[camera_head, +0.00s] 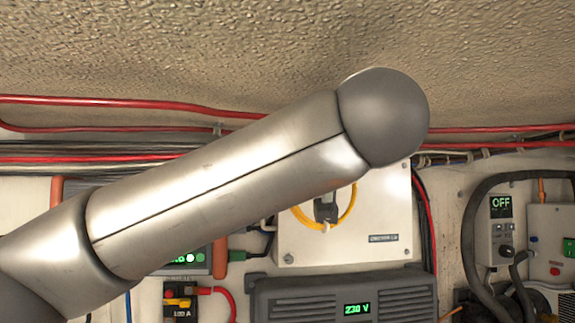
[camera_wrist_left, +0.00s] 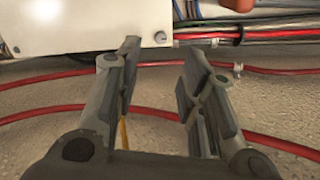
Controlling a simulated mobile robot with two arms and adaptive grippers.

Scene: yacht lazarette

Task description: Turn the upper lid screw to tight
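A white box with a flat lid (camera_head: 345,255) hangs on the back wall in the head view. It has a yellow ring (camera_head: 349,210) with a black handle and a small label. Its upper left part is hidden behind my left arm. In the left wrist view, which looks upside down, the lid (camera_wrist_left: 70,25) fills the top left. A small grey lid screw (camera_wrist_left: 160,37) sits at its corner. My left gripper (camera_wrist_left: 162,46) is open and empty, its fingertips on either side of the screw in the picture. I cannot tell the depth gap. My right gripper is in neither view.
Red cables (camera_head: 130,103) run along the wall above the box. A dark unit reading 230 V (camera_head: 357,308) stands below it. A grey box reading OFF (camera_head: 501,206) is at the right. An orange part (camera_wrist_left: 238,4) shows near the top in the wrist view.

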